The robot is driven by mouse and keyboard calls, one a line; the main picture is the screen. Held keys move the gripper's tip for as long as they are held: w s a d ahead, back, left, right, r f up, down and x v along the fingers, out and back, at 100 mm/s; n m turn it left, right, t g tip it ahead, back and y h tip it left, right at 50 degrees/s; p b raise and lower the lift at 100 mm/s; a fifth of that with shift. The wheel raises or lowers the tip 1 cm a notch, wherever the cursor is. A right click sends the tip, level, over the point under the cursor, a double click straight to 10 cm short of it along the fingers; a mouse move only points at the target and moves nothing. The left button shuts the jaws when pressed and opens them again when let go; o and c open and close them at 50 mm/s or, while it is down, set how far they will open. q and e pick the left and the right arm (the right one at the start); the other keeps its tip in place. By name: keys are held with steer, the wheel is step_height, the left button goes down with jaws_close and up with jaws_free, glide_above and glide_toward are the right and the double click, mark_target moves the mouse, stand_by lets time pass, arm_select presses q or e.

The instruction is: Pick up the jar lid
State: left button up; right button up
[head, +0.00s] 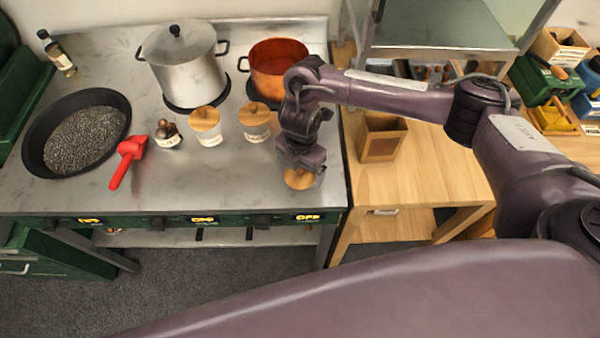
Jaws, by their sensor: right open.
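My right gripper (299,171) points down at the right front part of the metal stove top, directly over a round wooden jar lid (299,181). The gripper hides the far part of this lid, and I cannot tell whether the fingers touch it. The jar under that lid is mostly hidden. Two more jars with wooden lids stand upright to the left: one white-labelled jar (209,138) with its lid (205,117), and another jar (257,134) with its lid (254,113). My right gripper is open. My left gripper is not in view.
A lidded steel pot (187,75) and a copper pot (268,82) stand behind. A wooden box (382,140) is on the wooden table at right.

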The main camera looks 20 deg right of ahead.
steer(key=shift+f, duration=0.2)
steer(key=c, duration=0.9)
steer(key=shift+r, duration=0.1)
